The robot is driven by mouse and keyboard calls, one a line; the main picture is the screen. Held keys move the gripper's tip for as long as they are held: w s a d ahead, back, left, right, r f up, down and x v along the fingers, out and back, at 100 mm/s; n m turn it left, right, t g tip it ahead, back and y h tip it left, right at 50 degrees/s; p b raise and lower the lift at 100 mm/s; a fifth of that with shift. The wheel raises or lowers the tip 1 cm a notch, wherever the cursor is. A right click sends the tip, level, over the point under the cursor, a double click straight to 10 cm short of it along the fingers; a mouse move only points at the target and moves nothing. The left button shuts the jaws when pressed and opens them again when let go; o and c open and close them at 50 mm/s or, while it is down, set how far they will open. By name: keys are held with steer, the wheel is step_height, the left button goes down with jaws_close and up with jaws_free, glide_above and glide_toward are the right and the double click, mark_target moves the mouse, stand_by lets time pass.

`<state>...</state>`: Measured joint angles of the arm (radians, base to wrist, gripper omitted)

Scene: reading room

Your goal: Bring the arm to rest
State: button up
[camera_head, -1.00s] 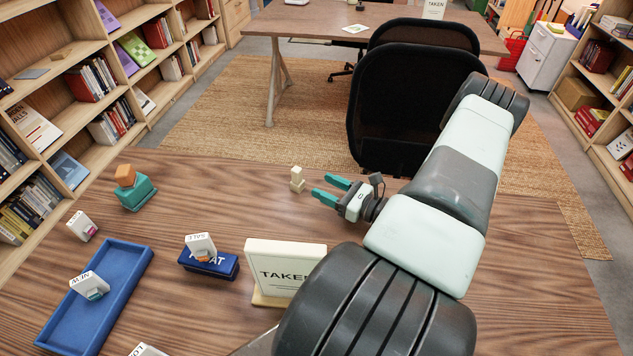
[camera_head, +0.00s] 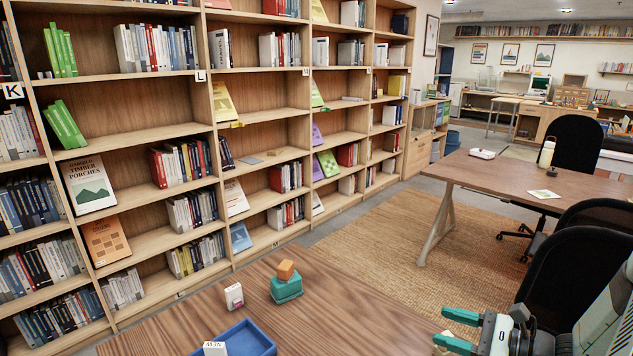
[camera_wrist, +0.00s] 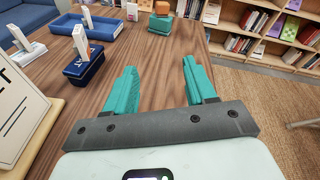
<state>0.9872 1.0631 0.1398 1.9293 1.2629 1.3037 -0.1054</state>
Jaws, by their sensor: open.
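My gripper (camera_head: 460,331) shows at the lower right of the head view, with its two teal fingers apart and nothing between them. The wrist view also shows the open fingers (camera_wrist: 162,88), above the brown wooden table (camera_wrist: 150,75). Most of my arm is outside the head view; a pale part of it shows at the right edge. A small cream block (camera_head: 442,343) is partly hidden by the gripper in the head view.
On the table are a blue tray (camera_head: 262,341), a teal block with an orange block (camera_head: 286,271) on top, and a white stamp-like piece (camera_head: 234,296). In the wrist view a cream sign (camera_wrist: 22,115) stands at left. Black chairs (camera_head: 565,280) stand behind the gripper.

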steer(key=s+a+r+n+g+h, duration=0.25)
steer(key=a+r+n+g, duration=0.25)
steer(key=a+r+n, duration=0.25)
steer(key=s+a+r+n+g+h, duration=0.25)
steer(key=a+r+n+g, duration=0.35)
steer(key=r, duration=0.3)
steer(key=s+a+r+n+t+h, duration=0.3)
steer(key=s+r+n+t+h, duration=0.3)
steer(key=s+r+n, duration=0.3)
steer(key=shift+s+a+r+t+h, duration=0.4)
steer(key=shift+s+r+h, duration=0.2)
steer(key=shift+s+r, duration=1.75)
steer(key=shift+s+f, duration=0.15)
